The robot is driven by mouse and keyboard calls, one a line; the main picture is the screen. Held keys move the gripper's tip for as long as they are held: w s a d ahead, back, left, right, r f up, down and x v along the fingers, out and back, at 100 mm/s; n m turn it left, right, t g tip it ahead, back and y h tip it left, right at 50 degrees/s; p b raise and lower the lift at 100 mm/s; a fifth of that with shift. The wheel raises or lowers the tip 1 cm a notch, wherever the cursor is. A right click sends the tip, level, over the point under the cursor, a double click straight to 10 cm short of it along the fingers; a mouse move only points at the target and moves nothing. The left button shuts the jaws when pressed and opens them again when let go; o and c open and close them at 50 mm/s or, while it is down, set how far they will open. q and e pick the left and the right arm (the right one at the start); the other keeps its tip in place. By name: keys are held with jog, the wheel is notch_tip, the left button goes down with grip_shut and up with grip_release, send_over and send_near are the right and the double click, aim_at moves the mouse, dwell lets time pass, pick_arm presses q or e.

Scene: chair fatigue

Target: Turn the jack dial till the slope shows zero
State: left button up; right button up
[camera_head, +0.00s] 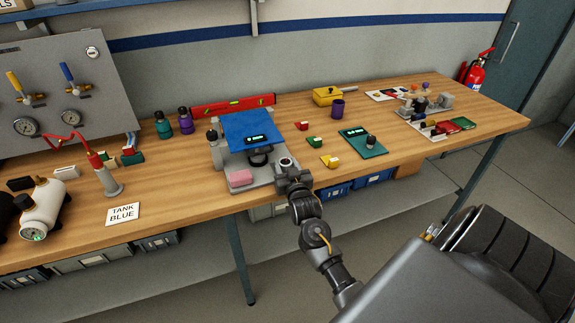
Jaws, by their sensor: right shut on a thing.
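The jack stands at the front middle of the bench, with a grey base (262,181) and a tilted blue plate (250,125) on top. A small display (255,139) with green digits sits at the plate's front; the digits are too small to read. The round jack dial (286,162) is at the base's right front. My right gripper (289,174) is at the dial, shut on it; its fingers are hard to make out at this size. My left gripper is out of view.
A "TANK BLUE" card (123,214) lies left. The bench's front edge is close.

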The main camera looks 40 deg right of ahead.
jog(key=shift+w+a+m+g+h, duration=0.1)
jog(key=shift+m+g+h, duration=0.45)
jog(key=shift+h, duration=0.35)
jog(key=o, duration=1)
jog(key=b+v, duration=0.2)
jog(key=v, duration=0.9)
